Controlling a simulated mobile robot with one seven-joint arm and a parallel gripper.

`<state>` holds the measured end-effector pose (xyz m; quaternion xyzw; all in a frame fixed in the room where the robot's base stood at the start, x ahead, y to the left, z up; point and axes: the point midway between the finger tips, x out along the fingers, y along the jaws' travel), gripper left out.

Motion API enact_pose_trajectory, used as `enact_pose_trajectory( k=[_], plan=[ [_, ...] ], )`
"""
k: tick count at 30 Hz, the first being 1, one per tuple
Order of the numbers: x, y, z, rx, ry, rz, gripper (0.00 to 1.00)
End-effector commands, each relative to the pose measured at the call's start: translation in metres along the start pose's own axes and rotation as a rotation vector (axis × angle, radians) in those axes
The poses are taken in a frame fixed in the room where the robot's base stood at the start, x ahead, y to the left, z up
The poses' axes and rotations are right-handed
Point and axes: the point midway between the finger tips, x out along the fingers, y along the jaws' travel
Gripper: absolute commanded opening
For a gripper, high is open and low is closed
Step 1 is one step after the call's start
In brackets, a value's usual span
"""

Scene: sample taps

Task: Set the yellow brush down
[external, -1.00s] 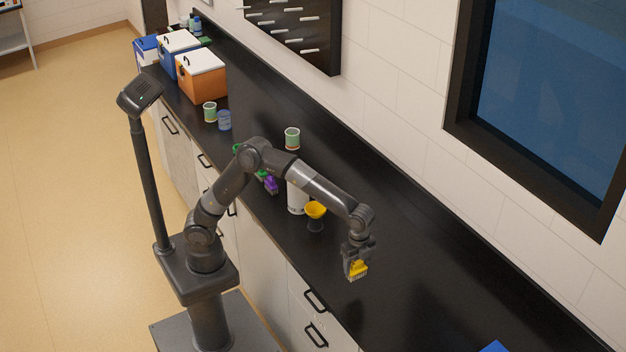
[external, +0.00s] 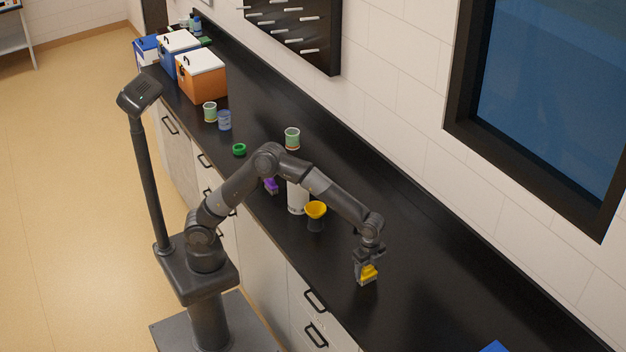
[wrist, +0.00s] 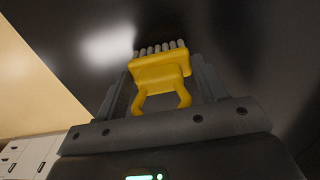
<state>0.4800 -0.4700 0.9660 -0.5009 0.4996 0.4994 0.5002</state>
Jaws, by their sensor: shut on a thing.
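The yellow brush (external: 368,272) is between the fingers of my gripper (external: 366,276), bristles pointing down, at the right part of the black counter. In the wrist view the yellow brush (wrist: 160,72) shows its yellow body, a loop-shaped handle and pale bristles at the far end. My gripper (wrist: 163,80) is shut on it, one finger on each side. The brush is low over the counter; I cannot tell whether the bristles touch it.
The black counter (external: 440,260) is clear around the brush. To its left stand a yellow funnel (external: 316,209) on a dark stand, a white cylinder (external: 297,198), a purple item (external: 271,186) and a green ring (external: 239,150). A blue object (external: 494,347) lies at the lower right.

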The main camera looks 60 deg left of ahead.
Motion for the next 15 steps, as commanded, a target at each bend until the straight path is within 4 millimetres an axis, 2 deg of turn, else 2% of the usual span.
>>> enact_pose_trajectory(
  k=[3,4,12,15],
  plan=[
    [0.0027,0.0002,0.0000,0.000,0.000,0.000,0.42],
    [0.0031,0.0001,0.0000,0.000,0.000,0.000,0.66],
    [0.0026,0.0002,0.0000,0.000,0.000,0.000,0.86],
    [0.0026,0.0002,0.0000,0.000,0.000,0.000,0.86]
  ],
)
